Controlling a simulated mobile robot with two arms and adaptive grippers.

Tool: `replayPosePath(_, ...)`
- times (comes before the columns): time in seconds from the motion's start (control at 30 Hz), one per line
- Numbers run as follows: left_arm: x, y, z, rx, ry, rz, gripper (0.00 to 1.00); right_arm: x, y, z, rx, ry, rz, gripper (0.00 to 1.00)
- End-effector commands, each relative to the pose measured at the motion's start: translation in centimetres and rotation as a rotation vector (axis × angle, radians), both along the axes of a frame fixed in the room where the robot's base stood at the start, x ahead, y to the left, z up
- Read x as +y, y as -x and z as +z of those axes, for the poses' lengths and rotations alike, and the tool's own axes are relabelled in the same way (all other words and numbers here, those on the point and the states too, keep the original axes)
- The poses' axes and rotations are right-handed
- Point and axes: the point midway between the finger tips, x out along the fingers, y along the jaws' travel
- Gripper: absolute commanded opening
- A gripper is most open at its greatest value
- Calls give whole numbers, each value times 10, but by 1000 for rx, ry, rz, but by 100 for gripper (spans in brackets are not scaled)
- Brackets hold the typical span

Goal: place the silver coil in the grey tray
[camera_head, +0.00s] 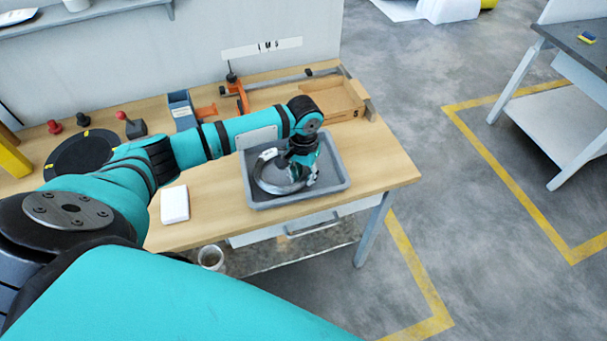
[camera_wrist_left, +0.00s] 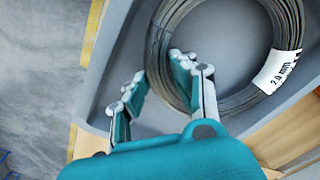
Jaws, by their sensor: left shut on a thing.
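The silver coil (camera_head: 259,174) is a ring of wire with a white label, which reads "2.0 mm" in the left wrist view (camera_wrist_left: 285,35). It lies within the grey tray (camera_head: 341,184) on the wooden table, at the tray's left part. My left gripper (camera_head: 297,181) reaches down into the tray and is shut on the coil's side. In the left wrist view the gripper (camera_wrist_left: 158,78) has one finger inside the ring and one outside. I cannot tell whether the coil rests fully on the tray floor. My right gripper is not in view.
A white block (camera_head: 175,204) lies left of the tray. A black round mat (camera_head: 80,155), red-knobbed items, a blue bin (camera_head: 182,110) and an orange clamp (camera_head: 238,92) stand behind. A shallow wooden box (camera_head: 335,98) is at the back right. The table's right corner is clear.

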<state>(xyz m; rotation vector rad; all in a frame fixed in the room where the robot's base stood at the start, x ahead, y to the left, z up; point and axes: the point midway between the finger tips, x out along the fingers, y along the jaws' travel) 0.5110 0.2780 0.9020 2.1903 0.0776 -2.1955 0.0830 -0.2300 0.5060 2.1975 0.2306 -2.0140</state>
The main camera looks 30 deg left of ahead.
Motion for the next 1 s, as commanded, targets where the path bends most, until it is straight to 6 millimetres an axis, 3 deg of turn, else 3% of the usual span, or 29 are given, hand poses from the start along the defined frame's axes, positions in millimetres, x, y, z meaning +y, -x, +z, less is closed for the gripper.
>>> replayPosePath(0.43,0,-1,-9,-2,0,-1,0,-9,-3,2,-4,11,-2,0)
replayPosePath(0.47,0,0,-10,-1,0,-1,29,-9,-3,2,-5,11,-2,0)
replayPosePath(0.6,0,0,-10,-1,0,-1,47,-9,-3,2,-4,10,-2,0)
replayPosePath(1.0,0,-1,-1,-4,1,0,48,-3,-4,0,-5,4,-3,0)
